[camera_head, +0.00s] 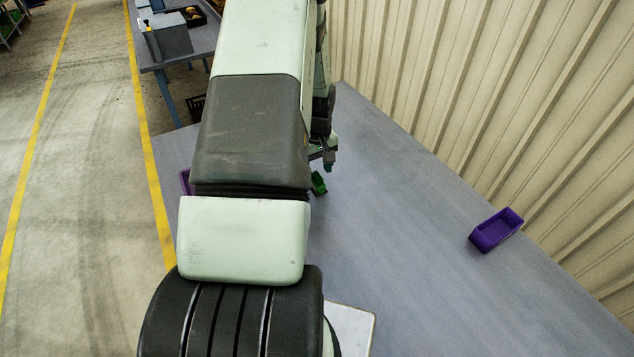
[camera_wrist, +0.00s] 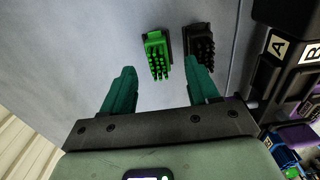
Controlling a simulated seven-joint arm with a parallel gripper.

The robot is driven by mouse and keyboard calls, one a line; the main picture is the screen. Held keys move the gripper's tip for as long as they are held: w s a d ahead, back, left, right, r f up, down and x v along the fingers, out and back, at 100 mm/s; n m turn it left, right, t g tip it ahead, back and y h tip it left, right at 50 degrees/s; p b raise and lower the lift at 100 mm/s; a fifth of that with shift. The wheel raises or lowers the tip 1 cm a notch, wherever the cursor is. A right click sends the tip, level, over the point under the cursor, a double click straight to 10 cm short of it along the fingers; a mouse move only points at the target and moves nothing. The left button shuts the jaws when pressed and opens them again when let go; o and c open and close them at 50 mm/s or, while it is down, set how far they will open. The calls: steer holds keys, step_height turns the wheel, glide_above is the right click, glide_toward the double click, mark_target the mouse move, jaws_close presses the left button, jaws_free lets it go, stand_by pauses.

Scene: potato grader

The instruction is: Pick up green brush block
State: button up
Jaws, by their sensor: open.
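The green brush block (camera_wrist: 156,57) lies on the grey table, its bristles showing, in the upper middle of the wrist view. In the head view the green brush block (camera_head: 318,183) is a small green patch just right of my arm, partly hidden. My gripper (camera_wrist: 160,80) is open, with its two teal fingers apart and nothing between them. The green block is ahead of the fingertips, nearer the right finger. In the head view my gripper (camera_head: 328,160) is mostly hidden behind my arm, close to the green block.
A dark brush block (camera_wrist: 201,45) lies just right of the green one. Black bins with letter labels (camera_wrist: 282,52) stand at the right. A purple tray (camera_head: 496,231) sits near the corrugated wall; another purple piece (camera_head: 185,181) shows left of my arm.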

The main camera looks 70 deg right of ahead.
mark_target(317, 175)
step_height(317, 175, down, 4)
steer(key=shift+s+f, duration=0.1)
steer(key=shift+f, duration=0.15)
steer(key=shift+c, duration=0.2)
jaws_close()
steer(key=r, duration=0.9)
steer(key=shift+w+a+r, duration=0.1)
steer(key=shift+w+r, duration=0.15)
steer(key=shift+r, duration=0.05)
steer(key=w+a, duration=0.2)
steer(key=w, duration=0.2)
steer(key=w+a+r, duration=0.1)
steer(key=w+a, duration=0.2)
steer(key=w, duration=0.1)
steer(key=w+a, duration=0.2)
steer(key=w, duration=0.2)
steer(key=shift+w+a+r, duration=0.1)
steer(key=shift+a+r, duration=0.25)
steer(key=shift+w+a, duration=0.25)
steer(key=shift+w, duration=0.1)
steer(key=shift+f, duration=0.9)
